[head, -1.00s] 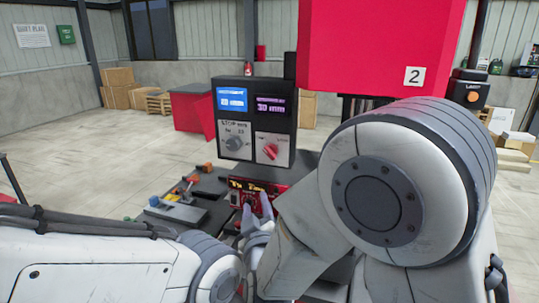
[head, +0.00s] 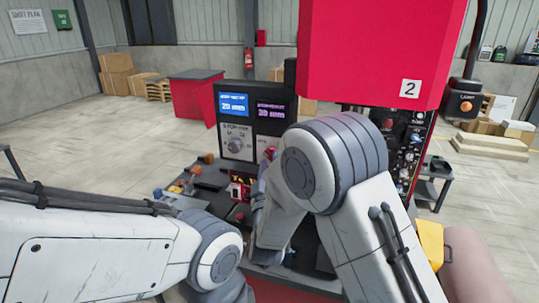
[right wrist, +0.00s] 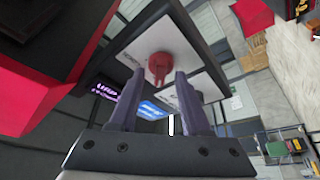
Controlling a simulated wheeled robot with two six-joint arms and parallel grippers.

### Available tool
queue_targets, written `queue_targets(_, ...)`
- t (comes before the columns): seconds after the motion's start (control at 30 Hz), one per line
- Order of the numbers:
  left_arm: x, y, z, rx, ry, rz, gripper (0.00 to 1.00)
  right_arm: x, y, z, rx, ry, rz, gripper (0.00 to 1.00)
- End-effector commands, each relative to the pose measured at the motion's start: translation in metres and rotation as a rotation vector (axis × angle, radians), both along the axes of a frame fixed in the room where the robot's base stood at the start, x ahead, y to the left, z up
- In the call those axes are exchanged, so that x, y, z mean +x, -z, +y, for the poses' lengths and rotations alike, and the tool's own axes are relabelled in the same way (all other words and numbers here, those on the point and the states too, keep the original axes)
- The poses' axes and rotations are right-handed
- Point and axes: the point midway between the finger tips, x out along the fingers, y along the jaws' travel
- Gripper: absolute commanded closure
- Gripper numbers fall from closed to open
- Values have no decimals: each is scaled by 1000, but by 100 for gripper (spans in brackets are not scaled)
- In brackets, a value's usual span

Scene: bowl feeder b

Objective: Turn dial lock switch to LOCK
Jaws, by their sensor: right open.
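The red dial lock switch (right wrist: 160,66) sits on a pale plate of the control panel in the right wrist view. In the head view my right arm mostly covers it, and only a bit of red shows at the panel's right. Its pointing direction and label cannot be read. My right gripper (right wrist: 159,74) is open and empty, with the red knob in line between its two fingertips. I cannot tell whether the fingers touch it. My left gripper is out of view.
A red machine housing (head: 370,50) overhangs at the right. Below lies a cluttered dark bench with small tools. My left forearm fills the lower left.

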Motion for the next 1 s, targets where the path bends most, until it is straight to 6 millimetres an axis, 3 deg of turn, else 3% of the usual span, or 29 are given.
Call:
queue_targets(0.37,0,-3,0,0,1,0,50,7,-1,0,0,0,0,52)
queue_targets(0.4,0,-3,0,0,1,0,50,6,-1,0,0,0,0,68)
queue_targets(0.5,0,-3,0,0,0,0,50,6,-1,0,1,0,0,100)
queue_targets(0.8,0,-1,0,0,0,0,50,7,-1,0,5,0,-3,100)
queue_targets(1.0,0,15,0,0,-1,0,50,7,2,0,51,-1,-20,100)
